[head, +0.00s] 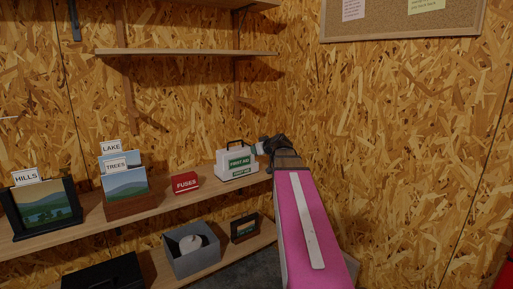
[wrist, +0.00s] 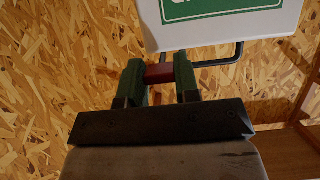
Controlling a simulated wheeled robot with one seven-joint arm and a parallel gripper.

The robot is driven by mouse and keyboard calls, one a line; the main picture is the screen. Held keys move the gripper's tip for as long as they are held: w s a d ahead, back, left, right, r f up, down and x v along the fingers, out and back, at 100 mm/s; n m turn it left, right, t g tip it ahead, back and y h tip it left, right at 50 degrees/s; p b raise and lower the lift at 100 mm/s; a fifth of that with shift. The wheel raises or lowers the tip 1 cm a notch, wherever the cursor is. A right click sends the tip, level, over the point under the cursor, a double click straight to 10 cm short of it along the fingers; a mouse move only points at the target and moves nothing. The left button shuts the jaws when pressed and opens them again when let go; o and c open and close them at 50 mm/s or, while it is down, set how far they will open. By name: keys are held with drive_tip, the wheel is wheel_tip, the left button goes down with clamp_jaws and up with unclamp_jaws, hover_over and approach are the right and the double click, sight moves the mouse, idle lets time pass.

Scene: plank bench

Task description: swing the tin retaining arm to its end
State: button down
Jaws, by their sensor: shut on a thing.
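The white first aid tin (head: 237,165) with green labels stands on the middle shelf near the corner; it also shows at the top of the wrist view (wrist: 280,20), upside down. Its dark handle (head: 236,143) is on top. My gripper (head: 256,149) is at the tin's upper right. In the wrist view its green fingers (wrist: 160,75) are shut on a small red piece (wrist: 159,72), which looks like part of the retaining arm. A dark bent bar (wrist: 229,60), probably the handle, shows beside the fingers.
A red box marked FUSES (head: 184,184) stands left of the tin. Farther left are pictures in a wooden holder (head: 130,206) and a dark frame (head: 45,208). A grey bin (head: 194,264) is below. The wall is close on the right.

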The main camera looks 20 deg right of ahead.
drive_tip(key=shift+s+f, duration=0.15)
drive_tip(key=shift+f, duration=0.1)
drive_tip(key=c, duration=0.8)
unclamp_jaws()
drive_tip(key=shift+c, duration=0.2)
drive_tip(key=shift+r, duration=0.1)
drive_tip(key=v, duration=1)
drive_tip(key=shift+s+d+r, duration=0.15)
drive_tip(key=shift+s, duration=0.15)
